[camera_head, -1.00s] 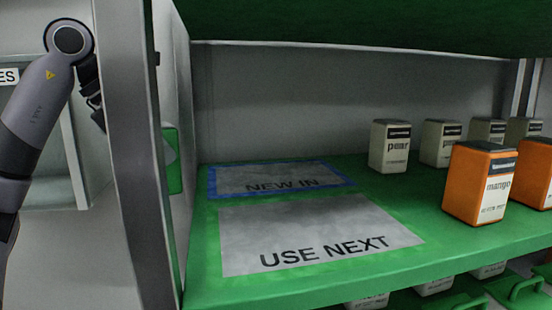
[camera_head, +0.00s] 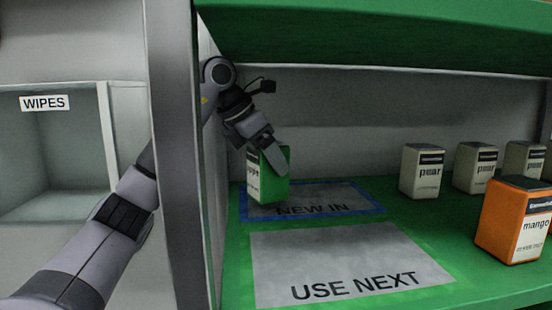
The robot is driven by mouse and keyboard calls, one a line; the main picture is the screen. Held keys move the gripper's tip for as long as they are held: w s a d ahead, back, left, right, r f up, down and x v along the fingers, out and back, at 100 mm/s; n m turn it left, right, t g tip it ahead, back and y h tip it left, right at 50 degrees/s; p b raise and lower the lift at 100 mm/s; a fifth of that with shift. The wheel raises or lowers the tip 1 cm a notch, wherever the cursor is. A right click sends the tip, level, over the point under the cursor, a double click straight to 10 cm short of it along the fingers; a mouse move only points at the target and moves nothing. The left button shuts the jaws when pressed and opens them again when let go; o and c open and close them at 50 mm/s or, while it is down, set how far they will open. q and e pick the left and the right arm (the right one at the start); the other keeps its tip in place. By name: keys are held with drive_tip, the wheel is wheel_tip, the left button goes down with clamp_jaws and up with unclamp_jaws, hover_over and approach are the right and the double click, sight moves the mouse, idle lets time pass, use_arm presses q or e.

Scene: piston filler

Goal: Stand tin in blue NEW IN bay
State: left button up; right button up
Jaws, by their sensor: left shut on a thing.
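My left gripper (camera_head: 266,142) reaches around the grey post into the shelf and is shut on a green tin (camera_head: 271,178) with a white label. The tin is upright, at the left part of the blue-bordered NEW IN bay (camera_head: 330,197). Its base looks at or very near the bay surface; I cannot tell whether it touches. The gripper covers the tin's top. My right gripper is not in view.
The grey USE NEXT panel (camera_head: 345,262) in front of the bay is empty. White pear tins (camera_head: 423,171) stand in a row at the right, with an orange mango tin (camera_head: 514,220) nearer. A grey post (camera_head: 180,150) stands left, and a green shelf (camera_head: 380,20) hangs above.

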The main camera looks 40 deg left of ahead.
use_arm(q)
drive_tip(key=shift+w+d+r+p, duration=0.15)
drive_tip(key=shift+w+d+p, duration=0.05)
drive_tip(key=shift+w, duration=0.35)
drive_tip(key=shift+w+d+r+p, duration=0.15)
drive_tip(key=shift+w, duration=0.35)
drive_tip(key=shift+f, duration=0.65)
drive_tip(key=shift+s+a+f, duration=0.1)
drive_tip(key=shift+f, duration=0.2)
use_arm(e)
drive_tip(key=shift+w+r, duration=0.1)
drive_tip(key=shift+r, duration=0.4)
use_arm(q)
drive_tip(key=shift+f+b, duration=0.1)
drive_tip(key=shift+b, duration=0.2)
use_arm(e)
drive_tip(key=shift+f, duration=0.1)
use_arm(q)
drive_tip(key=o, duration=1.4)
drive_tip(key=shift+o, duration=0.2)
